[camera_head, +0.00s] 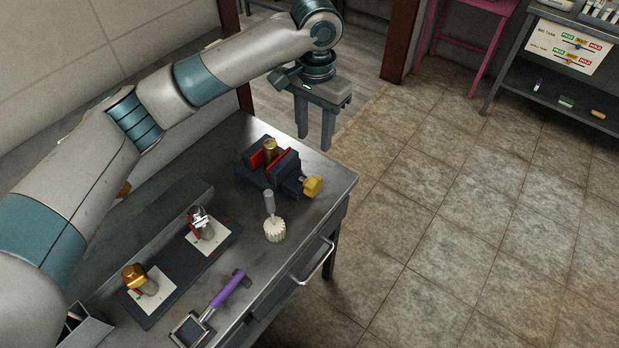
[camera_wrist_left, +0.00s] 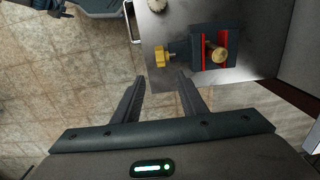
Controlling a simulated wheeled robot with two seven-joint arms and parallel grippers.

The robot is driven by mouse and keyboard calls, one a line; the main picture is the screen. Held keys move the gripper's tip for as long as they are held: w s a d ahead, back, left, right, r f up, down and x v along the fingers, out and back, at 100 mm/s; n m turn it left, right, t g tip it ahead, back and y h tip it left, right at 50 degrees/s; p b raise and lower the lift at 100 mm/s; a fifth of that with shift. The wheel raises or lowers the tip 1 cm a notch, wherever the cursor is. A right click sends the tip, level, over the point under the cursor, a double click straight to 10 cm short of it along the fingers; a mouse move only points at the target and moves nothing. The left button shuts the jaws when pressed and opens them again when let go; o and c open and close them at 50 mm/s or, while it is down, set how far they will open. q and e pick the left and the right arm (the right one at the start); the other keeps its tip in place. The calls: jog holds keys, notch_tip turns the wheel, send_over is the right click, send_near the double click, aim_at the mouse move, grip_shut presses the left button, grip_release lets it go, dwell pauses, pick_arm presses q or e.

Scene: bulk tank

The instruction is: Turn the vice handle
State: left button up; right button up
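The vice (camera_head: 262,180) is dark with red jaw faces and sits at the far right corner of the metal bench. A brass cylinder (camera_head: 270,149) stands between its jaws. The yellow vice handle (camera_head: 312,186) sticks out over the bench's right side. In the left wrist view, the handle (camera_wrist_left: 160,53) lies just beyond the fingertips, with the vice (camera_wrist_left: 202,45) to its right. My left gripper (camera_head: 314,141) is beyond the bench's far edge, pointing down, apart from the handle. Its fingers (camera_wrist_left: 160,78) are spread and empty. My right gripper does not show clearly in either view.
A white scalloped brush (camera_head: 275,231) stands near the vice. A dark board (camera_head: 185,290) holds two cards with metal parts. A purple-handled tool (camera_head: 226,290) lies in front. The drawer handle (camera_head: 314,262) juts out. Tiled floor (camera_head: 450,220) to the right is clear.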

aim_at(313, 180)
pick_arm(q)
notch_tip(313, 180, down, 16)
jog(key=p, duration=0.5)
jog(key=shift+f+p, duration=0.25)
jog(key=shift+p, duration=0.05)
jog(key=shift+f, duration=0.5)
grip_shut()
